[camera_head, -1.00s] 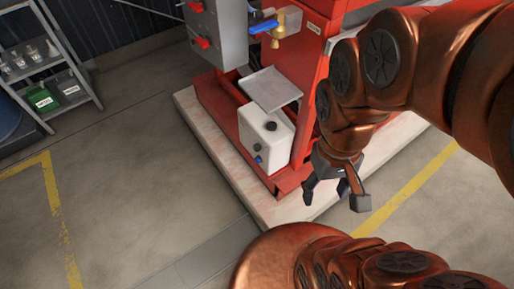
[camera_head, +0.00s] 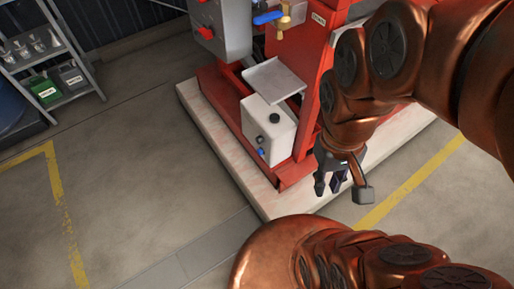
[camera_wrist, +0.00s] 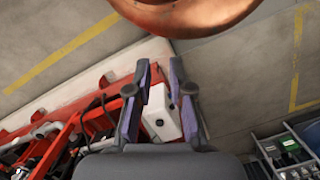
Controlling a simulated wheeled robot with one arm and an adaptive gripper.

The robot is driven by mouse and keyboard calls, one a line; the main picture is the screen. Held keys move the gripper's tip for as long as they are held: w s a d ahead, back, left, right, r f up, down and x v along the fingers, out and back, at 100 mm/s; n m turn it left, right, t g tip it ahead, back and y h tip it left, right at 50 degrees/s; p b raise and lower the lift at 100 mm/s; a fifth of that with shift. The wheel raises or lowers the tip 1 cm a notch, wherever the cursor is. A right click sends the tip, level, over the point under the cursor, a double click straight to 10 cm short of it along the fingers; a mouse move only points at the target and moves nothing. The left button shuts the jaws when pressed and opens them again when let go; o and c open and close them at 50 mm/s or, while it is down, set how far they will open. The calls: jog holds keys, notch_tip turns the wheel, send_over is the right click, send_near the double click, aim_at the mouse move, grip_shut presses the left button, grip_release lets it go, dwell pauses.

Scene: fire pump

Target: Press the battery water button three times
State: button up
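A white box-shaped tank (camera_head: 284,139) stands on the red pump frame. It has a black cap (camera_head: 274,118) on top, and a small dark knob (camera_head: 260,138) and a blue part (camera_head: 261,151) on its front. I cannot tell which part is the battery water button; no label is readable. My gripper (camera_head: 328,190) is to the right of the tank, apart from it, pointing down. In the wrist view my gripper (camera_wrist: 160,66) has its two fingers apart with nothing between them. The tank (camera_wrist: 163,104) shows beyond and between the fingers there, with a dark spot on it.
A grey tray (camera_head: 273,80) sits just above the tank. A grey control box (camera_head: 226,30) with red switches and a blue-handled valve (camera_head: 268,18) are higher up. The pale plinth (camera_head: 240,180) edges the frame. A shelf (camera_head: 45,60) stands at left. Floor in front is clear.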

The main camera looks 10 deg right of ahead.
grip_shut()
dwell(1.1)
